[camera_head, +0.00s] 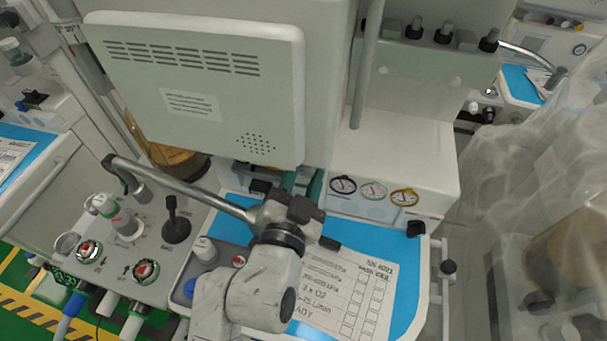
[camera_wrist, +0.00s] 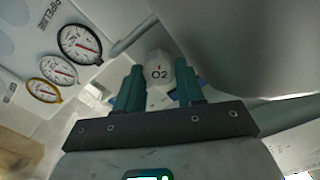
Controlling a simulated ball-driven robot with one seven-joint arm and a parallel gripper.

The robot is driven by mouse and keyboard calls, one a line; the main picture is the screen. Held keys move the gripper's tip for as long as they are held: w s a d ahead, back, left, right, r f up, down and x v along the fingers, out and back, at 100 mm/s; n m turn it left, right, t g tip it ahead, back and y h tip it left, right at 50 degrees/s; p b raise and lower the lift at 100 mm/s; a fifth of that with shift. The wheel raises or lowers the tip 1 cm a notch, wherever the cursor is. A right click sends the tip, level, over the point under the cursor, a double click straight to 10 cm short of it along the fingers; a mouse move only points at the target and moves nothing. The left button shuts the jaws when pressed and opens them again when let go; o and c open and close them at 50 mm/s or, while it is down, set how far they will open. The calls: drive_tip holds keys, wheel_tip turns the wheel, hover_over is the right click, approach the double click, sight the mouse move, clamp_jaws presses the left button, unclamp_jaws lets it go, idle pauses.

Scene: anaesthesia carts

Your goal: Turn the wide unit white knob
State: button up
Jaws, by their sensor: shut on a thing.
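In the wrist view a white knob (camera_wrist: 159,70) marked "O2" sits between the two teal fingers of my gripper (camera_wrist: 159,85). The fingers are closed on its sides. A small red mark shows on the knob's face above the letters. In the head view my gripper (camera_head: 302,182) reaches in below the large grey monitor panel (camera_head: 200,85), at the front of the wide anaesthesia unit (camera_head: 400,145). The knob is hidden there behind my gripper and the panel.
Three round gauges, one of them the white-rimmed gauge (camera_head: 373,191), sit right of my gripper. A paper form (camera_head: 335,290) lies on the blue worktop (camera_head: 400,310) below my arm. A black lever (camera_head: 175,222) and other knobs stand left. A translucent sheet (camera_head: 545,150) hangs at right.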

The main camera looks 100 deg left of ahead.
drive_tip(key=n, duration=0.4)
drive_tip(key=shift+f+n, duration=0.1)
drive_tip(key=shift+n, duration=0.2)
drive_tip(key=n+p, duration=0.1)
drive_tip(key=n, duration=0.2)
drive_tip(key=shift+s+n, duration=0.1)
drive_tip(key=shift+n, duration=0.2)
drive_tip(key=n+p, duration=0.1)
drive_tip(key=n, duration=0.2)
drive_tip(key=shift+n, duration=0.3)
drive_tip(key=shift+f+n+p, duration=0.1)
drive_tip(key=shift+n+p, duration=0.7)
drive_tip(key=shift+n, duration=1.5)
drive_tip(key=o, duration=0.7)
drive_tip(key=shift+o, duration=0.4)
